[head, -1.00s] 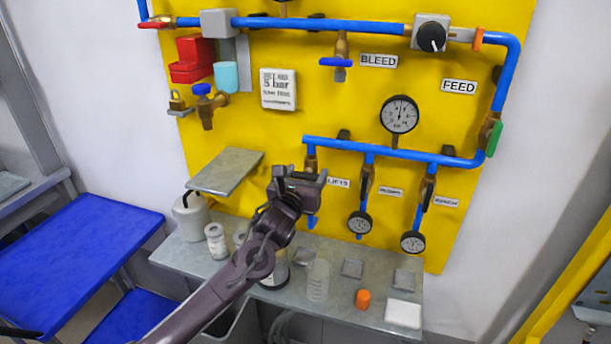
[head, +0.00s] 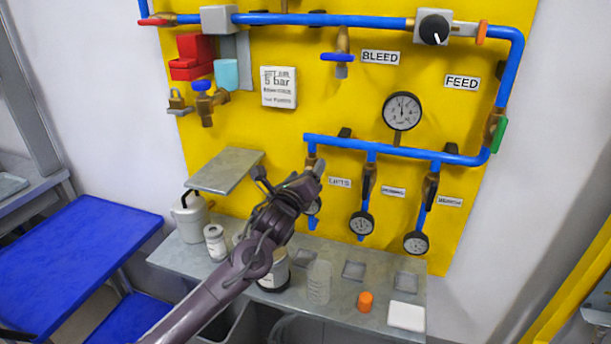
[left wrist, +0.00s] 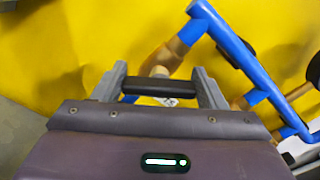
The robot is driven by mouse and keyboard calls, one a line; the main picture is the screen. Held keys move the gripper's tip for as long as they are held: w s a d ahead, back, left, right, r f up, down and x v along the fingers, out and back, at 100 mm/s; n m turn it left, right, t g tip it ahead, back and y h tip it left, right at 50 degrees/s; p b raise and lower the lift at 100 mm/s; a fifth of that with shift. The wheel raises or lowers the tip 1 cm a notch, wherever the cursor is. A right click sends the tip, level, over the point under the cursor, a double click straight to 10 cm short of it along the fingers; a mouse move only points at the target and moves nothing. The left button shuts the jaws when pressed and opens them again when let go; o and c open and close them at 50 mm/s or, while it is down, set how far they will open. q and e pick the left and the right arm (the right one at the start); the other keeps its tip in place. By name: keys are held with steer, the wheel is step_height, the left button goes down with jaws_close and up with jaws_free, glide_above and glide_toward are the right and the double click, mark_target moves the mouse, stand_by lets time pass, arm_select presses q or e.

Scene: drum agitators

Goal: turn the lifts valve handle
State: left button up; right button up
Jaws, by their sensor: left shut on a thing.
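The lifts valve (head: 311,149) is a brass body at the left end of the lower blue pipe, above and left of the LIFTS label (head: 340,183). My left gripper (head: 314,172) is at this valve and hides most of it in the head view. In the left wrist view, the black valve handle (left wrist: 150,86) lies crosswise between the two grey fingers, touching or nearly touching both. The gripper is shut on it. The brass valve body (left wrist: 168,58) shows just behind the handle. My right gripper is not in view.
The PUMPS valve (head: 369,180) and another brass valve (head: 431,185) hang close by on the right, with gauges below. A grey plate (head: 225,171) juts out on the left. The shelf below holds a white jug (head: 190,219), bottles and an orange cap (head: 365,301).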

arm_select(q)
steer(key=shift+f, duration=0.1)
stand_by(0.3)
steer(key=o, duration=1)
steer(key=b+v, duration=0.2)
steer(key=v, duration=0.5)
steer(key=shift+s+a, duration=0.1)
steer(key=shift+s, duration=0.25)
